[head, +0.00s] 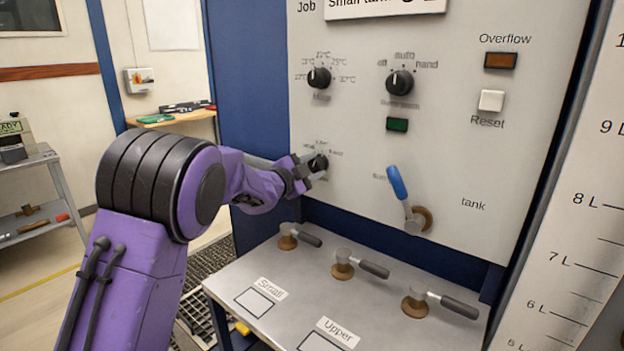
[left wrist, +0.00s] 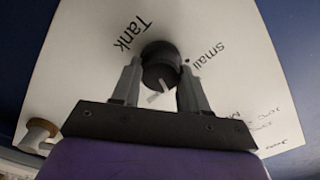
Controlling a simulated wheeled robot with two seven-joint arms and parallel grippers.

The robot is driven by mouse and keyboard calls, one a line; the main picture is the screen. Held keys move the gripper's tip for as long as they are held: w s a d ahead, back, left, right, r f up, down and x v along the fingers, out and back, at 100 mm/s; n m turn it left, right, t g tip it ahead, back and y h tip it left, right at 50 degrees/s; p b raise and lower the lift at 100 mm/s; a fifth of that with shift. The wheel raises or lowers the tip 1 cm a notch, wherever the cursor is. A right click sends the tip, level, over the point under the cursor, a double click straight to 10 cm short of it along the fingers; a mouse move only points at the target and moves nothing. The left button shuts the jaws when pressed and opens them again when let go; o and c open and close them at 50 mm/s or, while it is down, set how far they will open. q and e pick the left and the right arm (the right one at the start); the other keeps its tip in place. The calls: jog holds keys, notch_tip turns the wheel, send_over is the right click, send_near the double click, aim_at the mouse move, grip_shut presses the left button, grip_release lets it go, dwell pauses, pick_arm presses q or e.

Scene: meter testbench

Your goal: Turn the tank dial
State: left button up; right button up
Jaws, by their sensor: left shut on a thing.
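The tank dial (head: 318,163) is a black round knob low on the left of the white panel, with small lettering around it. It also shows in the left wrist view (left wrist: 158,66), on a white face marked "Tank" and "small", with a light pointer mark on it. My left gripper (head: 308,172) reaches it from the left. In the left wrist view the two grey fingers (left wrist: 158,84) stand on either side of the dial, shut on it. Part of the dial is hidden behind the fingers in the head view. My right gripper is not in view.
Two other black dials (head: 319,78) (head: 400,83) sit above on the panel. A blue-handled lever (head: 398,184) is to the right. Several grey-handled valves (head: 344,264) stand on the metal shelf (head: 385,318) below. A white Reset button (head: 491,101) is at upper right.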

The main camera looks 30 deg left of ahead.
pick_arm(q)
jog(key=m+b, duration=0.3)
jog(key=shift+f+m, duration=0.2)
jog(key=shift+m, duration=0.1)
jog(key=shift+r+m+b, duration=0.15)
jog(key=shift+m+b, duration=0.45)
jog(key=shift+b, duration=0.05)
jog(key=o, duration=1.1)
jog(key=shift+c, duration=0.2)
jog(key=s+b, duration=0.2)
jog(key=s, duration=0.8)
jog(key=shift+s+a, duration=0.25)
jog(key=shift+a, duration=0.2)
